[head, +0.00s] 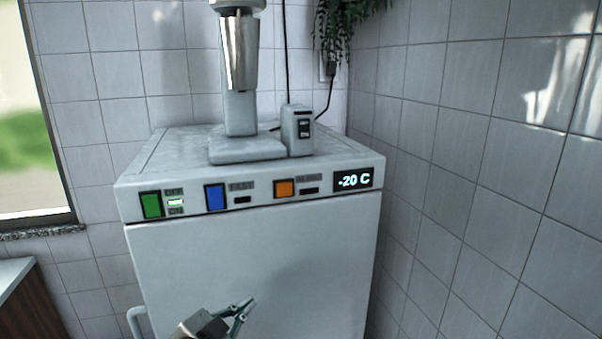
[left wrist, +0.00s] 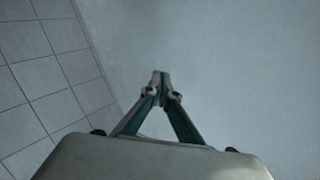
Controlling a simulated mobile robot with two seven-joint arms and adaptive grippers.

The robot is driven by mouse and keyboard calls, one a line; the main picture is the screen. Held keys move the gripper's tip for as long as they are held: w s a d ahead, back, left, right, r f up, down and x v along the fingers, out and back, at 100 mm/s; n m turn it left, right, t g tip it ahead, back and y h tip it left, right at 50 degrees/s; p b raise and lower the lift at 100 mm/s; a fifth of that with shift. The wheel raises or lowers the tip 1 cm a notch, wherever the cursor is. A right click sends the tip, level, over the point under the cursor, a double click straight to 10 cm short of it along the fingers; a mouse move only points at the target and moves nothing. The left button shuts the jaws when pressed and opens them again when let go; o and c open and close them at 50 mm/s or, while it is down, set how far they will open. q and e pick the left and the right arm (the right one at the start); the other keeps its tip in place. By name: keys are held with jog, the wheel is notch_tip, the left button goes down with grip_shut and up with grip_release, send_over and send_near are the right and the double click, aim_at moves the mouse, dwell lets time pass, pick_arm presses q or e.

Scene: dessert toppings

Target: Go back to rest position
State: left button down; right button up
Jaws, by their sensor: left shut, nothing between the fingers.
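My left gripper (head: 247,305) shows at the bottom of the head view, in front of the white freezer's front (head: 300,255). In the left wrist view its fingers (left wrist: 160,75) meet at the tips, shut with nothing between them. The freezer's plain front fills much of that view behind the fingers. Whether the gripper touches the freezer, I cannot tell. My right gripper is not in view.
On the freezer stands a mixer-like machine with a metal cup (head: 241,55), beside a small switch box (head: 298,130). The display (head: 353,180) reads -20 C. Tiled walls stand behind and right. A counter (head: 15,275) is at left, below a window.

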pick_arm(q)
jog(key=s+a+f+n+g+y, duration=0.1)
jog(key=s+a+f+n, duration=0.2)
jog(key=s+f, duration=0.9)
jog(key=s+a+f+n+g+y, duration=0.2)
jog(key=s+a+f, duration=0.4)
jog(key=s+f, duration=0.6)
notch_tip(320, 180, down, 7)
jog(key=shift+s+a+f+n+y, duration=0.2)
jog(key=shift+a+n+y, duration=0.15)
jog(key=shift+n, duration=0.55)
